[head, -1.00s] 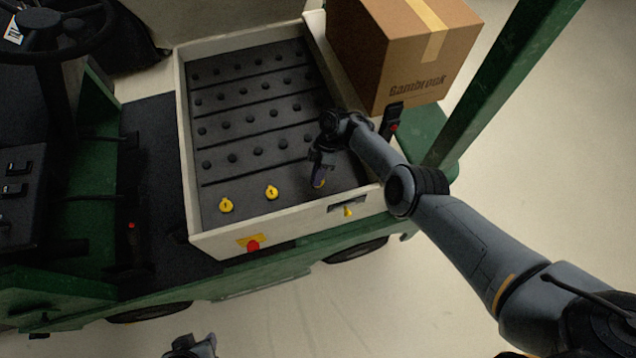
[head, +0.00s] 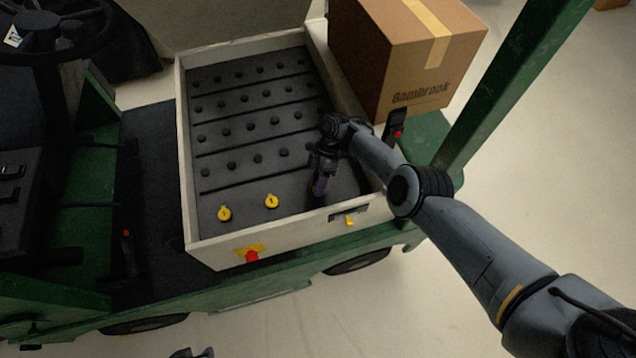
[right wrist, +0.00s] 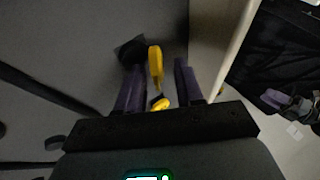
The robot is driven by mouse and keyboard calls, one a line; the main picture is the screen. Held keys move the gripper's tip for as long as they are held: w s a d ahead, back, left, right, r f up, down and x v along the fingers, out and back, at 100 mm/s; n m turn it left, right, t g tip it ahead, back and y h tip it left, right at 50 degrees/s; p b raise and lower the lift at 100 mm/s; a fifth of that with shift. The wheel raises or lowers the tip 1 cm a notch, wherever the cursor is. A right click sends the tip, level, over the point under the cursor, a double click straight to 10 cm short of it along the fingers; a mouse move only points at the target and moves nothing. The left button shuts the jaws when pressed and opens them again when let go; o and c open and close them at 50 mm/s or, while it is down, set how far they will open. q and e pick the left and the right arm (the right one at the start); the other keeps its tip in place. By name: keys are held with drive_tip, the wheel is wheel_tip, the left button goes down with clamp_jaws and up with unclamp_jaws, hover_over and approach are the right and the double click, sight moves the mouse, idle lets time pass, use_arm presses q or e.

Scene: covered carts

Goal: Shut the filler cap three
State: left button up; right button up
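In the head view my right gripper (head: 319,187) points down into the front right corner of the pale-walled tray (head: 215,256), over the place right of yellow caps one (head: 224,213) and two (head: 271,201). It hides what lies under it there. In the right wrist view my right gripper (right wrist: 158,72) is open, its two purple fingers apart. A yellow cap (right wrist: 155,62), seemingly cap three, stands up on edge between and beyond the fingertips. A second yellow part (right wrist: 160,103) shows nearer, between the fingers. Contact cannot be told. My left gripper (head: 190,353) is barely in view at the bottom edge.
Several black knobs (head: 230,131) stand in rows in the tray. A cardboard box (head: 405,60) stands behind its right side, and a green post (head: 515,80) rises at the right. The tray's front wall carries a red button (head: 251,256) and a yellow lever (head: 349,220).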

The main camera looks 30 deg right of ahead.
drive_tip(key=shift+r, duration=0.15)
drive_tip(key=v, duration=1)
drive_tip(key=shift+d+r+b, duration=0.2)
drive_tip(key=shift+b, duration=0.2)
drive_tip(key=shift+o, duration=0.2)
drive_tip(key=shift+w, duration=0.15)
